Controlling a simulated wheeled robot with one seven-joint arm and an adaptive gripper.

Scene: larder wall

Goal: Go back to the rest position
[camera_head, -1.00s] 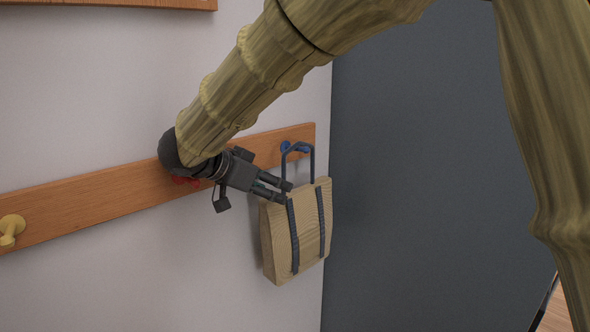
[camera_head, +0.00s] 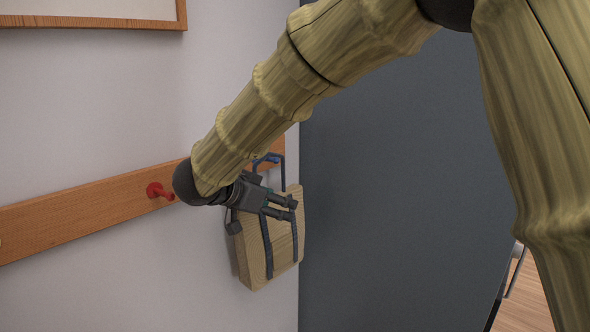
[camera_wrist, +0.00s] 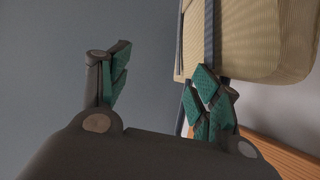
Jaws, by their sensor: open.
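My gripper (camera_head: 292,208) is in front of the tan bag in the head view, with its fingers spread and nothing between them. The tan bag (camera_head: 285,255) has dark straps and a dark handle loop, and hangs from a blue peg (camera_head: 268,160) on the wooden rail. My wrist covers part of the bag's upper left. In the wrist view my gripper's green-padded fingers (camera_wrist: 160,85) are apart. The bag (camera_wrist: 262,38) fills the upper right there, close to the right-hand finger; I cannot tell whether they touch.
The wooden rail (camera_head: 95,215) runs along the pale wall, with a red peg (camera_head: 160,191) left of my wrist. A framed board (camera_head: 90,12) is at upper left. A large dark grey panel (camera_head: 400,180) stands right of the bag. Wooden floor (camera_head: 525,300) shows at lower right.

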